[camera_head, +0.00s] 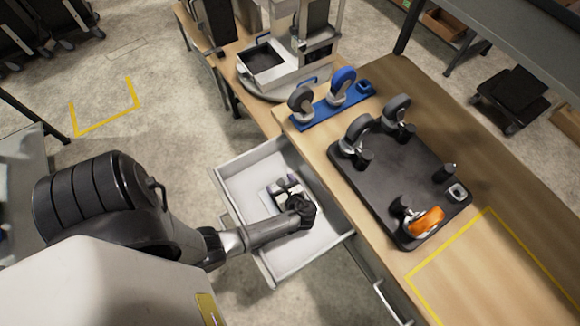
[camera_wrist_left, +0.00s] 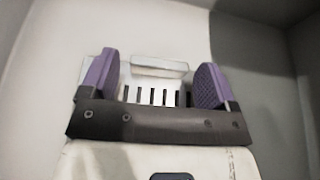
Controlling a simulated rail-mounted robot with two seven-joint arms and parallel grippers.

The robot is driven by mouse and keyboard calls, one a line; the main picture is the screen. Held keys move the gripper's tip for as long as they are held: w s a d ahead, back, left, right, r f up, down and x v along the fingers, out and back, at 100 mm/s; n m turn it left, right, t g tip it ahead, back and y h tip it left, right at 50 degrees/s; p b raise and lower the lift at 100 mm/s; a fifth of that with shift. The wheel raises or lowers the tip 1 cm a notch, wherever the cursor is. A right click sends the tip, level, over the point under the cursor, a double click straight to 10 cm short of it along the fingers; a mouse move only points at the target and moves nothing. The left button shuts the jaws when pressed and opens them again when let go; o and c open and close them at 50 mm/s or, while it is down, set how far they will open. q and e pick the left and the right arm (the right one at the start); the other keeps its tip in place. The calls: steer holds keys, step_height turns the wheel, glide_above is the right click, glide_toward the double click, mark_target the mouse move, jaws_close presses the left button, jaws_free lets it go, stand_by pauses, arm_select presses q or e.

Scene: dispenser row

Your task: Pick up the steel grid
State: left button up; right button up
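The steel grid (camera_wrist_left: 152,96) is a pale metal piece with a row of dark slots and a raised bar at its far side. It lies in the open white drawer (camera_head: 245,172). My left gripper (camera_head: 288,193) reaches down into the drawer over the grid. In the left wrist view my left gripper (camera_wrist_left: 156,80) is open, with its purple fingers apart and the grid seen between and beyond them. I cannot tell whether the fingers touch it. The gripper body hides the grid's near part. My right gripper is not in view.
The drawer walls surround my left gripper. Right of it is a wooden bench (camera_head: 385,283) with a black board (camera_head: 390,180) bearing casters, one with an orange wheel (camera_head: 426,221). A blue rack (camera_head: 328,109) holds more wheels. A white machine (camera_head: 285,72) stands behind.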

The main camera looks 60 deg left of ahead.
arm_select(q)
steer(key=c, duration=0.9)
steer(key=shift+r, duration=0.1)
steer(key=shift+r, duration=0.45)
steer(key=shift+r+p, duration=2.25)
steer(key=shift+r, duration=6.2)
